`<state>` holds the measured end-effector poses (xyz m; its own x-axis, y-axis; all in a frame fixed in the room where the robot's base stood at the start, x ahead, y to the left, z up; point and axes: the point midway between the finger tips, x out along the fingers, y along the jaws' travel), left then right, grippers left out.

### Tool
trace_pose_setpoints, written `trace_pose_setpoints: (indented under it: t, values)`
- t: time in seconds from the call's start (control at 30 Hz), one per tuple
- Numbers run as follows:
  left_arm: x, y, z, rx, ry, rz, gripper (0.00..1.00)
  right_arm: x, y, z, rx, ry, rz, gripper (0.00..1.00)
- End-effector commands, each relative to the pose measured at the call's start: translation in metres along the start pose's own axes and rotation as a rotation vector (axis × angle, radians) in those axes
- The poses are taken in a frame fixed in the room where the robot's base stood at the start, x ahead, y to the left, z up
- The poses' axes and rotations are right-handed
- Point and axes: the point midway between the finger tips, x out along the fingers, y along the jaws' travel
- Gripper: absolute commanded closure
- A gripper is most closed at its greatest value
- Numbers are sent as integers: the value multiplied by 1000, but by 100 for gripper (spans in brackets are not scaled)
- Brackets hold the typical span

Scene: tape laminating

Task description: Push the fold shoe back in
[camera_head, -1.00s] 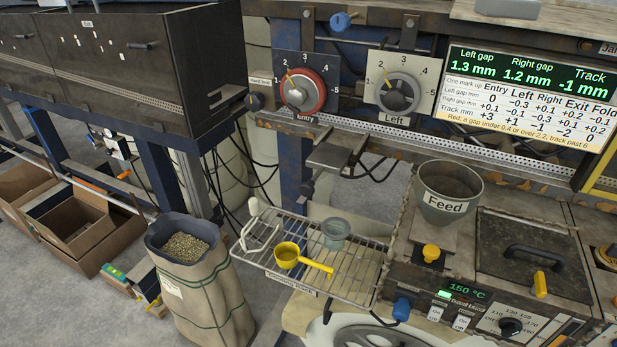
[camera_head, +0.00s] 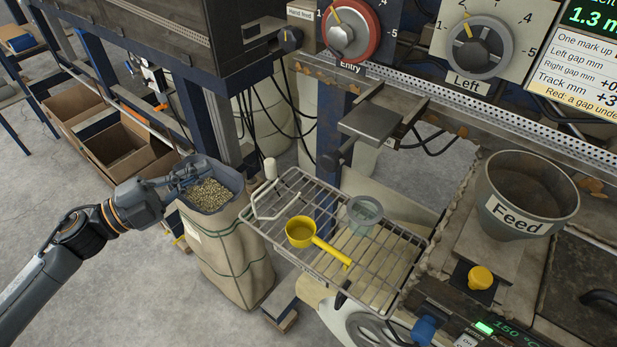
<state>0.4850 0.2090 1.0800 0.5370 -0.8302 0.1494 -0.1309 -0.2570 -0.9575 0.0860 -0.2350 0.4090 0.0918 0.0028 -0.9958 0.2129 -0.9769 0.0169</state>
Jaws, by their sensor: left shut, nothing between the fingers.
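My left gripper (camera_head: 196,174) comes in from the left and is shut and empty. It is over the rim of the open pellet sack (camera_head: 232,250), at the left of the wire rack. A grey metal plate (camera_head: 370,122) juts out below the perforated rail, between the Entry dial (camera_head: 349,32) and the Left dial (camera_head: 476,42). No label on it is visible, so I cannot tell whether it is the fold shoe. My left gripper is well to the left of this plate and apart from it. My right gripper is not in view.
The wire rack (camera_head: 285,255) holds a yellow scoop (camera_head: 301,232) and a grey-green cup (camera_head: 365,213). The Feed hopper (camera_head: 527,195) stands to the right. Black cables (camera_head: 290,115) hang behind the sack. Cardboard boxes (camera_head: 120,150) stand on the floor at left.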

Motion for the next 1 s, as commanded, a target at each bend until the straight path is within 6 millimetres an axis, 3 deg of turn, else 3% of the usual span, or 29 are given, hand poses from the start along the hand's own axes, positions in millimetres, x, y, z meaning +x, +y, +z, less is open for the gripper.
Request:
trace_pose_setpoints:
  t: [0.03,0.1,0.23,0.33,0.57,1.0]
  values:
    - [6,-8,-35,71,106,38,100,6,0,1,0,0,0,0]
    - [10,-14,-74,145,223,82,100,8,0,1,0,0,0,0]
    - [10,-16,-120,224,356,138,100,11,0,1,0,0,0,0]
    - [10,-17,-133,248,394,155,100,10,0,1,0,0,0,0]
    - [27,-17,-142,250,399,153,100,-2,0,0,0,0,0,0]
    - [99,-4,-171,246,398,150,100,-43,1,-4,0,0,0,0]
